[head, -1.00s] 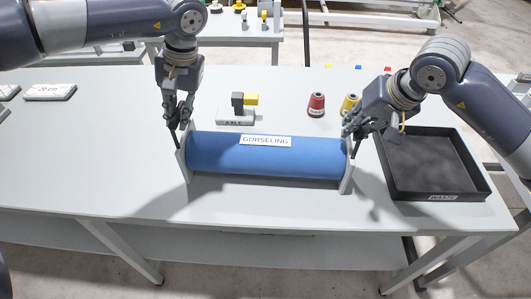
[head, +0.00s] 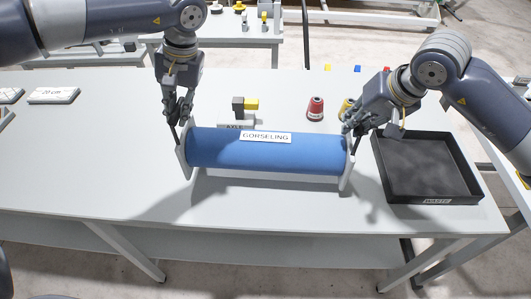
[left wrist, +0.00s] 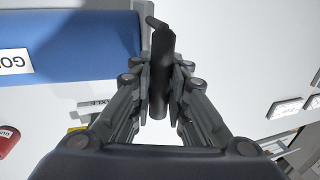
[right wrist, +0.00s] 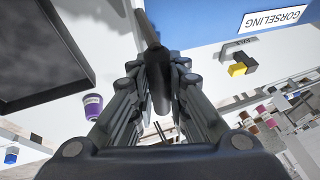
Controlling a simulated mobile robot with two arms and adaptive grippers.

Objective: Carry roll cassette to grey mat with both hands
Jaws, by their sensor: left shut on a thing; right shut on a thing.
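The roll cassette (head: 225,155) is a blue roll labelled GORSELING between two light grey end plates. It is level and appears slightly above the table, with its shadow below. My left gripper (head: 178,122) is shut on the dark handle at its left end; that handle also shows in the left wrist view (left wrist: 160,75). My right gripper (head: 351,128) is shut on the handle at its right end, seen between the fingers in the right wrist view (right wrist: 154,70). I cannot make out a grey mat in any view.
A black tray (head: 480,190) labelled WASTE stands right of the cassette. White labelled blocks (head: 53,95) lie far left. The left table (head: 90,150) is clear.

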